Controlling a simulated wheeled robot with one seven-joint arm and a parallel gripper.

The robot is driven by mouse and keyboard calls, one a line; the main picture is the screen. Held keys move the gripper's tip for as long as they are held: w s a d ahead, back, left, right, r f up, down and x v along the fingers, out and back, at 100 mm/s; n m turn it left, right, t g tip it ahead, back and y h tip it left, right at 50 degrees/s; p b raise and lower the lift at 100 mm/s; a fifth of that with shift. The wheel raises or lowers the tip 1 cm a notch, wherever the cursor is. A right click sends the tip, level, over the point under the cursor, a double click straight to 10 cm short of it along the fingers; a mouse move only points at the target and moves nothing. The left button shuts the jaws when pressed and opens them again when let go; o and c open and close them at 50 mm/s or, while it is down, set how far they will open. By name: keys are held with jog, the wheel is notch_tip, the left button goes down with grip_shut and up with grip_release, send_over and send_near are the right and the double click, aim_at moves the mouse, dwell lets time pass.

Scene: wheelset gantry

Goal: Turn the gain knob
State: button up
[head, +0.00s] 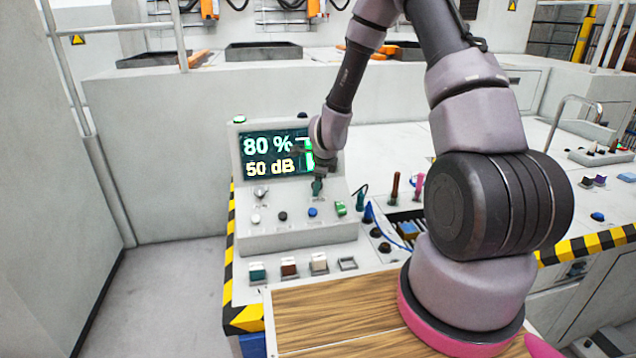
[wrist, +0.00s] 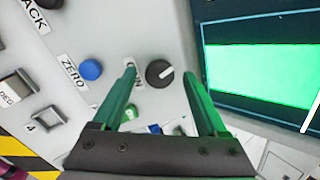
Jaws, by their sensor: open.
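The gain knob (wrist: 158,74) is round and dark with a white pointer line, on the sloped grey panel in the wrist view. Its label is partly hidden by a finger; only the end of the word shows. My gripper (wrist: 160,71) is open, with its two green fingers to either side of the knob in the picture. I cannot tell whether they touch it. In the head view my gripper (head: 317,186) is over the panel below the screen and hides the knob. The screen (head: 262,157) reads 80 % and 50 dB, with a green bar partly hidden by my arm.
A blue button (wrist: 91,70) marked ZERO is left of the fingers in the wrist view. A silver knob (head: 261,192) and a green switch (head: 340,208) are on the same console. Several coloured switches line the desk in front. A wooden board (head: 335,318) lies nearer.

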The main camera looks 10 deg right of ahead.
jog(key=v, duration=1)
jog(key=shift+r, duration=0.25)
jog(key=shift+s, duration=0.15)
jog(key=s+r+n+t+y, duration=0.1)
jog(key=s+r+n, duration=0.3)
jog(key=r, duration=0.6)
jog(key=s+r+n+y, duration=0.1)
jog(key=s+r+n, duration=0.3)
jog(key=r, duration=0.6)
jog(key=s+d+r+n, duration=0.2)
jog(key=s+r+n, duration=0.3)
jog(key=s, duration=0.3)
jog(key=s+d+r+n, duration=0.3)
jog(key=s+r+n, duration=0.1)
jog(key=s, duration=0.4)
jog(key=shift+d+r+n, duration=0.25)
jog(key=shift+r+n, duration=0.15)
jog(key=shift+n, duration=0.2)
dwell(0.8)
